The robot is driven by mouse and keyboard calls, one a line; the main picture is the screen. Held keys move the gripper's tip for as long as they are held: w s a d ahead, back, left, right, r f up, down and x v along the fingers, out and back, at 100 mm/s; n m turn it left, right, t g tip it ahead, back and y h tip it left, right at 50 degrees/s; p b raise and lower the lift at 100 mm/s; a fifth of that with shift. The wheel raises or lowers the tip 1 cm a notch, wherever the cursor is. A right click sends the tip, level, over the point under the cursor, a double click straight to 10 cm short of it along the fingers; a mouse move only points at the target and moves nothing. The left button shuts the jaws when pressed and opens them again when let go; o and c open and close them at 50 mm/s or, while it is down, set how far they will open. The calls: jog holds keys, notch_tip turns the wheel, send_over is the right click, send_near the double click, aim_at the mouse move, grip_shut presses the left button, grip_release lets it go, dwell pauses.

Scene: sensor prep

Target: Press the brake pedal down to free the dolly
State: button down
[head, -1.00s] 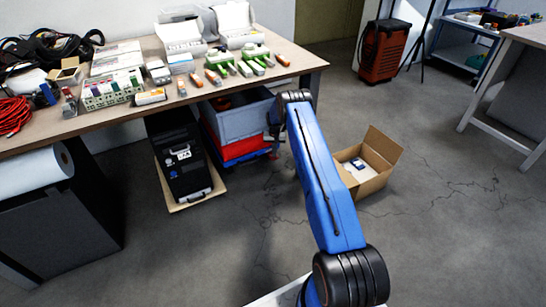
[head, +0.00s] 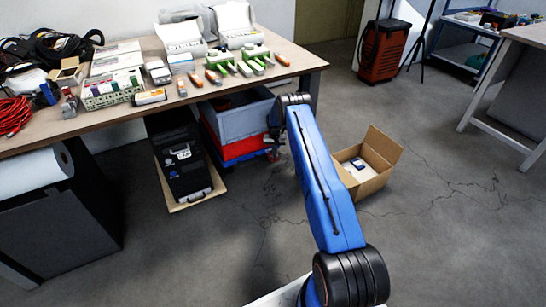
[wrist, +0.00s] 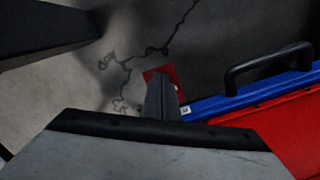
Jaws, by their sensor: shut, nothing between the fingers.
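My gripper (wrist: 162,82) is shut and empty, its narrow grey fingers pointing away from the camera in the wrist view. The red brake pedal (wrist: 173,73) shows just behind and beside the fingertips, partly hidden by them. I cannot tell whether the fingers touch it or how far down it is. The blue dolly (wrist: 245,97) lies to the right, with a black handle (wrist: 262,63) and a red crate (wrist: 285,135) on it. In the head view the red crate (head: 238,148) stands under the workbench, below a grey crate (head: 243,121); my arm's end is beside them.
The workbench (head: 310,66) overhangs the crates and dolly. A black case (head: 183,165) stands left of the crates. An open cardboard box (head: 372,182) stands on the floor right of my arm. The cracked floor (head: 235,225) in front is clear.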

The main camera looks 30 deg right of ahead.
jog(key=shift+f, duration=0.15)
notch_tip(320, 180, up, 8)
dwell(1.2)
dwell(0.4)
